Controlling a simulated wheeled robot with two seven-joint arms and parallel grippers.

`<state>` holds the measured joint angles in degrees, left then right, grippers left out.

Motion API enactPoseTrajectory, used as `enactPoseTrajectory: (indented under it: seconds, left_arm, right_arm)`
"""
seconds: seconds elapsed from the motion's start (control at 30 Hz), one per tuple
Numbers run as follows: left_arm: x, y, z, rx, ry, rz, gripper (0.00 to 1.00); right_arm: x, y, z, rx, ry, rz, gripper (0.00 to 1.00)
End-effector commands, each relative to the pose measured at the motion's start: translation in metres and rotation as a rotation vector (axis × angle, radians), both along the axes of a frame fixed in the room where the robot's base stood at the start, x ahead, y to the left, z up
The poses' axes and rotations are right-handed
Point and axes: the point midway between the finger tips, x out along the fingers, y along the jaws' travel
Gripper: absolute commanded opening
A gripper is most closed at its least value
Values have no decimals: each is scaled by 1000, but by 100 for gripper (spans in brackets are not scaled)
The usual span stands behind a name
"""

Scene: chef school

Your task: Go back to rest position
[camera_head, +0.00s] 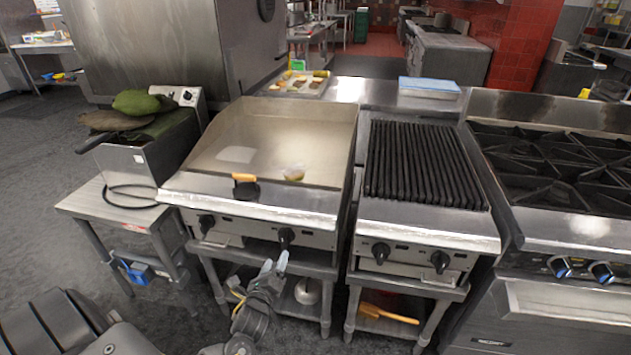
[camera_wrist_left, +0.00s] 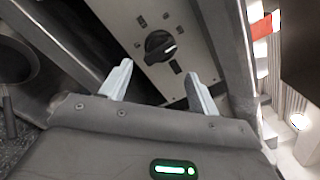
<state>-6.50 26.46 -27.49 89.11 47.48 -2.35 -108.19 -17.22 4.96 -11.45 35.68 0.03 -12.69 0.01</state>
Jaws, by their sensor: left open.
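My left gripper (camera_head: 273,266) is in front of the flat griddle (camera_head: 270,130), just below its front panel and near a black control knob (camera_head: 286,237). In the left wrist view its two pale fingers (camera_wrist_left: 158,85) are spread apart with nothing between them. A black knob (camera_wrist_left: 160,46) on the metal panel shows beyond the fingertips; I see no contact with it. My right gripper is not in either view.
A ribbed grill (camera_head: 420,165) and a gas range (camera_head: 560,170) stand right of the griddle. A fryer (camera_head: 150,155) on a low metal stand (camera_head: 85,200) is at the left. Floor (camera_head: 40,200) is open at the left.

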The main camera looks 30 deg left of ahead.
Motion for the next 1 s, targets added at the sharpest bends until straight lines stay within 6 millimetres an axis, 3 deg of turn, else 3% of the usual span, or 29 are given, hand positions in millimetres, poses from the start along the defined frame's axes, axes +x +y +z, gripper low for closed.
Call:
enactPoseTrajectory:
  seconds: [0.27,0.37,0.43,0.57,0.67,0.8,0.87,1.0]
  left_arm:
    - [0,0,0,-57,-19,1,61]
    - [1,-3,-6,-210,-48,-9,61]
    - [0,-4,-27,-368,-39,-15,61]
    - [-16,0,-104,-739,40,52,61]
    - [-52,-2,-180,-1032,125,195,61]
    - [-123,-13,-270,-1346,219,454,61]
    - [-159,-21,-302,-1451,252,578,61]
    - [-251,-51,-364,-1629,324,875,61]
  right_arm:
    - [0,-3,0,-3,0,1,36]
    - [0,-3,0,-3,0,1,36]
    - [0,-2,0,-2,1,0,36]
    - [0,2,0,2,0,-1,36]
    - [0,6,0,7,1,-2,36]
    - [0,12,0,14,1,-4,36]
    - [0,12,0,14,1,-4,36]
    - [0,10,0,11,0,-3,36]
